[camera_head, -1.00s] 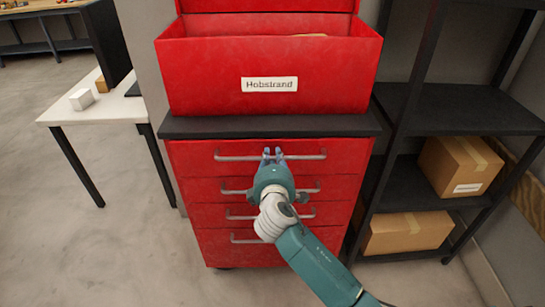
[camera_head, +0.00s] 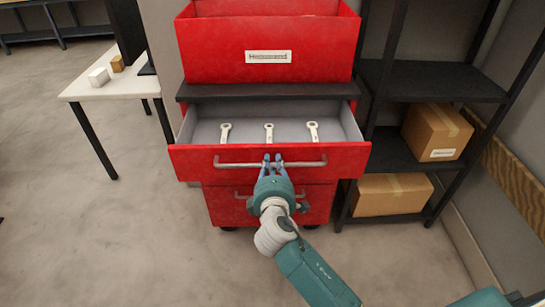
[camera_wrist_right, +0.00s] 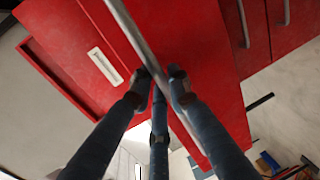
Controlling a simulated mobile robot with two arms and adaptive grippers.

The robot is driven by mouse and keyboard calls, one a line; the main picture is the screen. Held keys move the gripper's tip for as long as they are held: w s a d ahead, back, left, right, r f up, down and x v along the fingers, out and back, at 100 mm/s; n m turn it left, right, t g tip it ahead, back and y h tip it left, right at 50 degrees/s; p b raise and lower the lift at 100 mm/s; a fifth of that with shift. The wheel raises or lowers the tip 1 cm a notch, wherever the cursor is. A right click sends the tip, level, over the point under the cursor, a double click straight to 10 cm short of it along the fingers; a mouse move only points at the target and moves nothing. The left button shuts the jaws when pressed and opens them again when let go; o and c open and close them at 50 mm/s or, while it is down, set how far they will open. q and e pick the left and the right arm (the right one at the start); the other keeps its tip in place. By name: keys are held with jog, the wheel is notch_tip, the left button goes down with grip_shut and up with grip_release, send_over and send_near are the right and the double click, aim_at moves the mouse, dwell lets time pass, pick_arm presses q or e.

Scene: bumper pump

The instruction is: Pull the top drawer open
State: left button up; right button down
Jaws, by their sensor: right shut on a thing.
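The top drawer (camera_head: 345,160) of the red cabinet is pulled well out in the head view. Its grey inside shows three pale wrenches (camera_head: 269,132) lying in a row. A long metal handle (camera_head: 235,163) runs across its front, and it also crosses the right wrist view (camera_wrist_right: 128,25). My right gripper (camera_head: 272,160) is shut on the handle near its middle, with its fingers on both sides of the bar. My left gripper does not show in either view.
A red bin (camera_head: 210,52) labelled "Hobstrand" stands on the cabinet's dark top (camera_head: 300,91). A black shelf with cardboard boxes (camera_head: 437,130) is at the right. A white table (camera_head: 135,87) stands at the left. The floor at the front left is clear.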

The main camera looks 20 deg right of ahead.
jog(key=shift+s+a+f, duration=0.1)
jog(key=shift+s, duration=0.4)
jog(key=shift+v, duration=0.75)
jog(key=c, duration=1.7)
grip_release()
jog(key=shift+f, duration=0.2)
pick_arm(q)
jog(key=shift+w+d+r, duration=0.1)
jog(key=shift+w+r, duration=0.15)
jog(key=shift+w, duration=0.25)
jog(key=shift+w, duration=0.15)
pick_arm(e)
jog(key=v, duration=1.2)
jog(key=shift+r, duration=0.1)
